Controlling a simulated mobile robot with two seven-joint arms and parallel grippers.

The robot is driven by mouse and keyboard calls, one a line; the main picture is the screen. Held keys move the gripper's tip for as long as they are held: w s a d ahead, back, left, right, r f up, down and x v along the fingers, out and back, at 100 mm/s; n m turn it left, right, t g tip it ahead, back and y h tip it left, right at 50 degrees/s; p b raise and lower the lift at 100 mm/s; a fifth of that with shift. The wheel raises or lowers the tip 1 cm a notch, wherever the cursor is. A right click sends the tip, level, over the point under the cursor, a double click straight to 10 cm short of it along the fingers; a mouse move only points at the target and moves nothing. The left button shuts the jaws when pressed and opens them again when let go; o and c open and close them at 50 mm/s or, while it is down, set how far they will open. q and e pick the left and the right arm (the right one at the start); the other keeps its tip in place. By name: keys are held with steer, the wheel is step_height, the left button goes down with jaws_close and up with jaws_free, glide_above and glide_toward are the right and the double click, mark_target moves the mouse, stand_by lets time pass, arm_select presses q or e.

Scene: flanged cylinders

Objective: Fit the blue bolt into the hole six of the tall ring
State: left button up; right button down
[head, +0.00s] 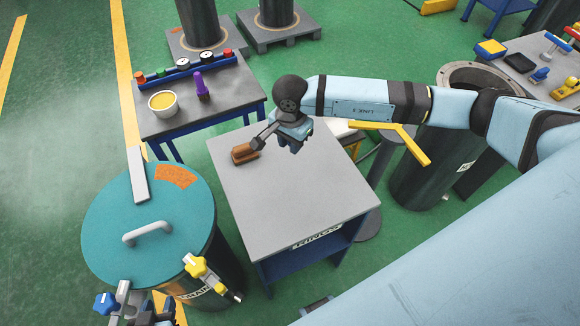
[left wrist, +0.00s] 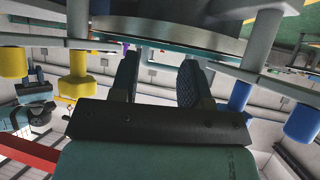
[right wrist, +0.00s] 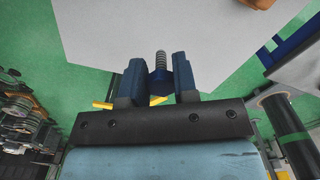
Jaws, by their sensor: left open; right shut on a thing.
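My right gripper (head: 292,143) is over the grey table marked "RINGS" (head: 330,195). In the right wrist view, the right gripper (right wrist: 158,75) is shut on the blue bolt (right wrist: 160,80), whose grey threaded shank points away from the fingers. The bolt cannot be made out in the head view. A flanged dark cylinder (head: 432,170) with an open ring top stands at the right; I cannot tell whether this is the tall ring, and no hole numbers are readable.
A teal-lidded drum (head: 185,215) stands at the left, with blue (head: 107,303) and yellow (head: 196,266) knobs at its rim. A brown brush (head: 245,153) lies on the grey table. A small table (head: 225,100) behind holds a bowl (head: 162,103) and a purple-handled item (head: 201,87).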

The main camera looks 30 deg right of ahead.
step_height(320, 180, down, 12)
steer(key=shift+f+p, duration=0.15)
steer(key=shift+p, duration=0.4)
steer(key=shift+f, duration=0.1)
steer(key=shift+f, duration=0.15)
steer(key=c, duration=0.9)
jaws_free()
steer(key=shift+r, duration=0.2)
